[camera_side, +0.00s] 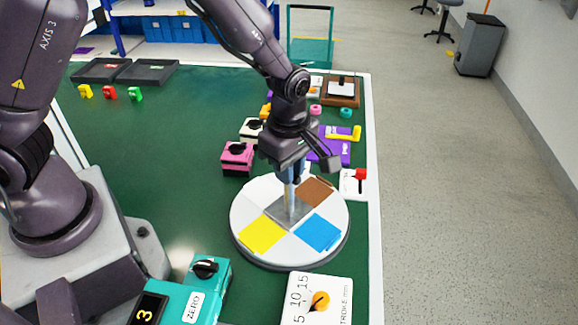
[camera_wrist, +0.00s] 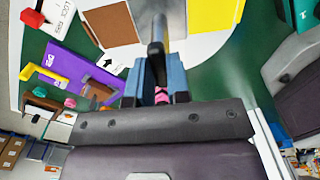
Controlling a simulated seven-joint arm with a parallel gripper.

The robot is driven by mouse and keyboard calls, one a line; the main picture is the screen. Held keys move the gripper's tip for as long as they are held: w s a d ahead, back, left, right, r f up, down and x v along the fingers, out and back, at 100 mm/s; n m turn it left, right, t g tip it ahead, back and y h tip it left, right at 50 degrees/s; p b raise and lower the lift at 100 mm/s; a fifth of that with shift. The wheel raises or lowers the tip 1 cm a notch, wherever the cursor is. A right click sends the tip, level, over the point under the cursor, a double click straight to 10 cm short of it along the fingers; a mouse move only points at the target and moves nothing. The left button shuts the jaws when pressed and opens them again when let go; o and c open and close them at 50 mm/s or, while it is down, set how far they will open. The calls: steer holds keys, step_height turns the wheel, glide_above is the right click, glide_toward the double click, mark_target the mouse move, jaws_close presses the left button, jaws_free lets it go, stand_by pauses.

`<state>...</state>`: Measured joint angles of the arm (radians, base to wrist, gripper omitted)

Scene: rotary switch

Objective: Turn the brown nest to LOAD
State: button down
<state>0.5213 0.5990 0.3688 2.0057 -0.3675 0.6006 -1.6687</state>
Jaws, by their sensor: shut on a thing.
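A round white turntable (camera_side: 245,200) carries brown, blue, yellow and grey patches. The brown nest (camera_side: 315,191) lies on its far right part in the side view; it also shows at the upper left in the wrist view (camera_wrist: 111,25). An upright post (camera_side: 289,205) stands near the turntable's middle. My gripper (camera_side: 292,180) points down over it, its blue fingers shut on the post (camera_wrist: 157,35). A white label with a black arrow (camera_wrist: 112,63) sits beyond the rim, close to the brown nest; its wording is not legible.
A pink box (camera_side: 237,157), a purple block (camera_side: 336,147) and a red-lever switch (camera_side: 359,180) stand close behind the turntable. In front are a teal ZERO box (camera_side: 207,272) and a white STROKE dial (camera_side: 320,300).

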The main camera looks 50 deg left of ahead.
steer(key=n, duration=0.6)
steer(key=shift+r, duration=0.1)
steer(key=shift+n, duration=0.4)
steer(key=c, duration=1.1)
jaws_free()
step_height(320, 180, up, 13)
steer(key=shift+f, duration=0.1)
